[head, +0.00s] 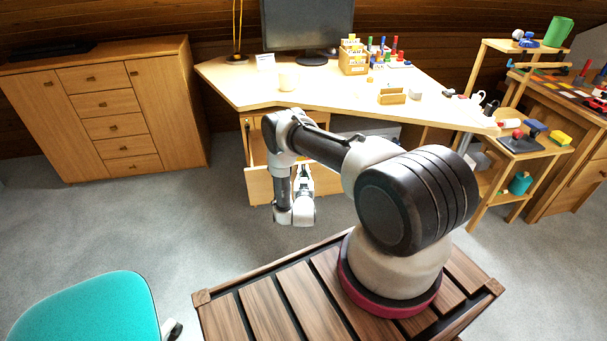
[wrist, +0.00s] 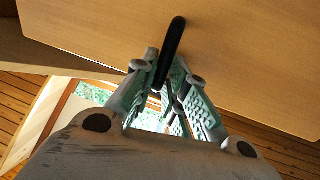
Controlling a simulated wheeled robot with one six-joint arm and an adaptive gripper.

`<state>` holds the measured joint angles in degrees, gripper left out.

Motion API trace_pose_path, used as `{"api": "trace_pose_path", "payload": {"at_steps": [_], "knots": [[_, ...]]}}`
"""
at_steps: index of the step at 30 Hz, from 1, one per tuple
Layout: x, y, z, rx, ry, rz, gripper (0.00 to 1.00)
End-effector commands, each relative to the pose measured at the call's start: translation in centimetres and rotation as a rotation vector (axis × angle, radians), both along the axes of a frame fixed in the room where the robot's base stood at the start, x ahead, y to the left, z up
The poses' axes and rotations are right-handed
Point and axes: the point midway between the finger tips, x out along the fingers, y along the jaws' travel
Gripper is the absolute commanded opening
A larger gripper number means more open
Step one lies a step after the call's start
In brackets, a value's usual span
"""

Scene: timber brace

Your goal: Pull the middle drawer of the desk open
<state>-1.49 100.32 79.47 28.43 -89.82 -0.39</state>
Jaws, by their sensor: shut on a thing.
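The desk (head: 235,88) stands at the back middle, with its drawer unit under the left part of the top. A pale drawer front (head: 260,186) stands out from the unit, so this drawer is at least partly open. My arm hides much of the unit, so I cannot tell which drawer it is from the head view alone. My gripper (wrist: 165,80) is shut on the dark bar handle (wrist: 174,45) of a wooden drawer front (wrist: 240,60) in the wrist view. In the head view the gripper's fingertips are mostly hidden behind my wrist.
A wooden cabinet (head: 108,110) stands at the left. A teal chair (head: 90,310) is at the lower left. A monitor (head: 307,25) and small items stand on the desk. A shelf (head: 510,150) and workbench stand at the right. Grey carpet left of the drawer is clear.

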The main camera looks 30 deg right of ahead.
Motion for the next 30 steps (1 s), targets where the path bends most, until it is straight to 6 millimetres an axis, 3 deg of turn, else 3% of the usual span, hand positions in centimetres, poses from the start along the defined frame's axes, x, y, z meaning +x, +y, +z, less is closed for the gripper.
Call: {"api": "trace_pose_path", "payload": {"at_steps": [7, 8, 11, 22, 26, 30], "knots": [[-0.4, -0.7, -0.1, 0.001, 0.002, -0.018, 0.0], [-0.4, -0.7, -0.1, 0.001, 0.002, -0.018, 0.16], [-0.4, -0.6, -0.1, 0.001, 0.002, -0.017, 0.32], [-0.5, -0.1, -0.1, 0.0, 0.001, -0.009, 0.32], [-2.1, 0.8, -0.1, 0.0, 0.004, -0.007, 0.32], [-4.9, 2.2, -0.1, 0.0, 0.006, -0.006, 0.32]]}}
